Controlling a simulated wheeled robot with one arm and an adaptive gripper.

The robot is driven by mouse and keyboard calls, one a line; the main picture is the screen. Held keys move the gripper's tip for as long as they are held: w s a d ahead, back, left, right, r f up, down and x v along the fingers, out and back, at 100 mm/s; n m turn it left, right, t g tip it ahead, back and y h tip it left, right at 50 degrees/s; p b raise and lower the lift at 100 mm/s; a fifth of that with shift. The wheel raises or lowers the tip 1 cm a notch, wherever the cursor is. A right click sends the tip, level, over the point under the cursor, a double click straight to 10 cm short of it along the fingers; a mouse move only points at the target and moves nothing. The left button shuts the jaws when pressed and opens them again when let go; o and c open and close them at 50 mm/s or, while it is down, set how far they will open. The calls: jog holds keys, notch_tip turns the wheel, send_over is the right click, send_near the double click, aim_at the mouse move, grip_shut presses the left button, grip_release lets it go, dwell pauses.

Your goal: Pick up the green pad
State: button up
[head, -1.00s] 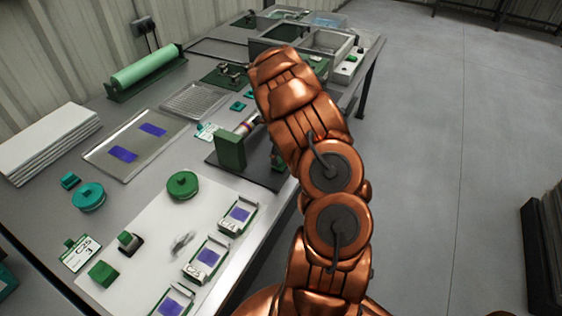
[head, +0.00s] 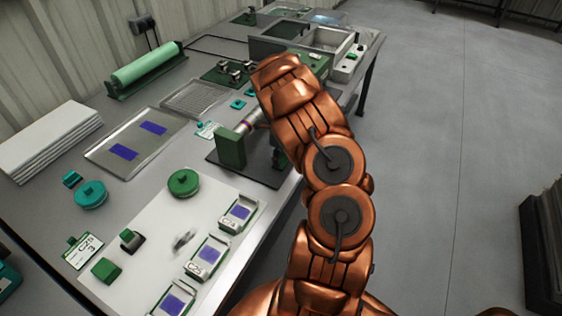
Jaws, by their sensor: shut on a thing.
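Several green items could be the pad, and I cannot tell which one is meant. A green block (head: 105,270) sits on the white sheet near the front left. A round green piece with a knob (head: 183,184) lies on the sheet's far part. A green upright block (head: 231,151) stands on a dark base beside my arm. A flat green surface (head: 304,58) shows just past the far end of my arm, partly hidden. My gripper is hidden behind my copper arm, so its jaws and anything in them do not show.
A metal tray (head: 107,166) with two purple patches lies on the bench. Small framed cards (head: 222,247) line the front edge. A green roller (head: 148,75) and white stack (head: 36,150) are at the left. Open floor (head: 450,150) lies right.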

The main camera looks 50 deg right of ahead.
jog(key=shift+c, duration=1.2)
jog(key=shift+r+b, duration=0.6)
jog(key=shift+r, duration=0.15)
notch_tip(320, 180, up, 2)
jog(key=shift+r+b, duration=0.1)
jog(key=shift+b, duration=0.35)
jog(key=shift+s+a, duration=0.5)
jog(key=shift+a, duration=0.2)
jog(key=s+a+r+b, duration=0.1)
jog(key=s+a+b, duration=0.3)
jog(key=s+a, duration=0.4)
jog(key=a, duration=0.3)
jog(key=shift+a+r, duration=0.15)
jog(key=shift+a, duration=0.25)
jog(key=shift+s, duration=0.1)
